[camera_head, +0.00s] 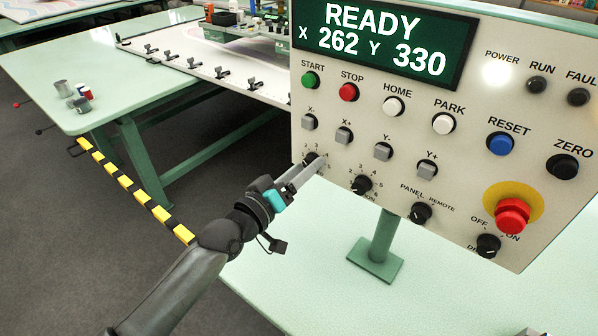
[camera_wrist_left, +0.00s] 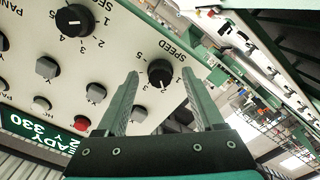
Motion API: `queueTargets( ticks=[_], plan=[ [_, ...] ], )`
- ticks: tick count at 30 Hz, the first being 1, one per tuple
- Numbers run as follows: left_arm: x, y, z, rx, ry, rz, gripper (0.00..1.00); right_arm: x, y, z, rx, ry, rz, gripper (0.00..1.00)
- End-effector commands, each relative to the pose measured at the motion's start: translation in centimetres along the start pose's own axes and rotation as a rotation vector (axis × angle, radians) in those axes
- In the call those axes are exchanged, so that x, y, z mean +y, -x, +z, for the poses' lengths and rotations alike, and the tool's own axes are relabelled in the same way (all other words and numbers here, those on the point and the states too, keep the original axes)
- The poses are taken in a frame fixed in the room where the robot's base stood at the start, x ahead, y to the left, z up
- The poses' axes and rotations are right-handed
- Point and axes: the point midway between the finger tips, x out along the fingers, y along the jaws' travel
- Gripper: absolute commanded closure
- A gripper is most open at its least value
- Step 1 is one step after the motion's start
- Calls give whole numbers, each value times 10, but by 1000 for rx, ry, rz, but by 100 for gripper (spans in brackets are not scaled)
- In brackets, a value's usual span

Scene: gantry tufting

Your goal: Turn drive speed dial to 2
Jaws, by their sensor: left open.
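A black round dial (camera_head: 312,160) with small numbers around it sits at the lower left of the control panel. It also shows in the left wrist view (camera_wrist_left: 160,73), beside a SPEED label. Its white mark points toward the bottom of that view; the exact number is hard to read. The rest of its label is hidden. My left gripper (camera_head: 308,174) is open, its two grey fingers reaching up to the panel. In the wrist view the dial shows between the left gripper's fingertips (camera_wrist_left: 160,76); I cannot tell whether they touch it.
A second numbered dial (camera_head: 361,184) sits just right of the first. Push buttons, including X- (camera_head: 309,122) and X+ (camera_head: 344,138), are close above. A red emergency stop (camera_head: 512,215) is at the lower right. A green post (camera_head: 382,240) stands below the panel.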

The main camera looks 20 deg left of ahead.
Motion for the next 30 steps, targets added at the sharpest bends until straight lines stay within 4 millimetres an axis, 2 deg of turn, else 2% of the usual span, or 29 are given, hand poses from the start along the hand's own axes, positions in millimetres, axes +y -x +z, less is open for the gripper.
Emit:
queueTargets(
  ticks=[5,8,18,30],
  plan=[
    [-1,9,0,-1,-1,-1,31,0,1,0,0,0,0,100],
    [-1,22,0,-1,0,-2,31,0,2,0,0,0,-1,100],
    [-1,75,1,-3,-1,-2,31,0,3,0,0,0,-1,100],
    [0,130,1,-4,0,-1,31,0,3,0,0,-1,-1,100]
  ],
)
